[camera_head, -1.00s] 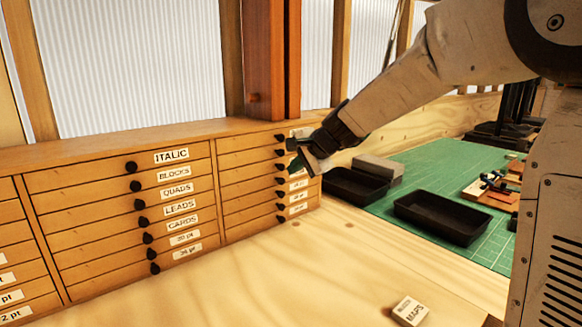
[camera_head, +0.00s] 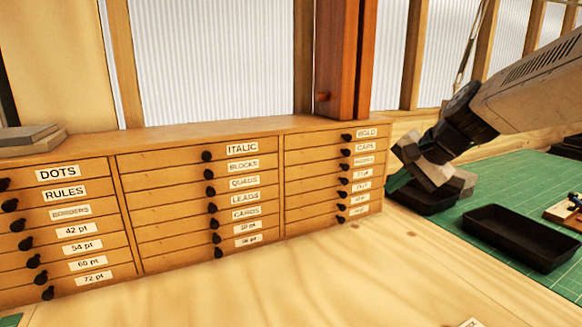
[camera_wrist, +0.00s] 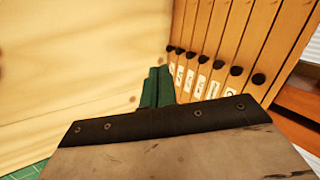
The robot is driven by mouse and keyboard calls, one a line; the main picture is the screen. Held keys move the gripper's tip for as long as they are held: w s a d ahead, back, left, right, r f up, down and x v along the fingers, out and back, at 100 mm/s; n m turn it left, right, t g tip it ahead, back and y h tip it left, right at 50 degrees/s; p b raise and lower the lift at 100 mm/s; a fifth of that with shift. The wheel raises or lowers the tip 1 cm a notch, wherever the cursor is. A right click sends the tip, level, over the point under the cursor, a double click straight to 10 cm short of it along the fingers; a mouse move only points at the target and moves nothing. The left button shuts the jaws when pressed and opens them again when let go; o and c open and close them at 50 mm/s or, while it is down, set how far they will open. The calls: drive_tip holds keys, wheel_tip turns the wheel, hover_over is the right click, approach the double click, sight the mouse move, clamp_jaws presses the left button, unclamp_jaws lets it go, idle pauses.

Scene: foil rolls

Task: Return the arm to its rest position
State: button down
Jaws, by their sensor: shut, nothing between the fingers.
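My gripper (camera_head: 397,182) is at the right in the head view, low at the right end of the drawer cabinet and near a black tray. Its green fingers (camera_wrist: 157,87) show in the wrist view side by side, shut with nothing between them. My arm comes in from the right edge of the head view. The drawer cabinet (camera_head: 200,139) has labelled drawers with black knobs, and every drawer in view looks shut. Part of its front also shows in the wrist view (camera_wrist: 235,40), sideways.
Another black tray (camera_head: 520,238) lies on the green mat (camera_head: 470,207). Grey slabs (camera_head: 30,140) lie on the cabinet's left top. The wooden bench (camera_head: 300,270) before the cabinet is mostly clear.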

drive_tip(key=s+f+n+g+h, duration=0.2)
drive_tip(key=s+f+n, duration=0.1)
drive_tip(key=s, duration=1.2)
drive_tip(key=s+d+f+n+g+h, duration=0.1)
drive_tip(key=s+f+n, duration=0.3)
drive_tip(key=s, duration=1)
drive_tip(key=shift+s+d+n+g+h, duration=0.15)
drive_tip(key=shift+s+n+g+h, duration=0.2)
drive_tip(key=shift+n+g+h, duration=0.65)
drive_tip(key=shift+f+y, duration=0.1)
drive_tip(key=shift+y, duration=0.2)
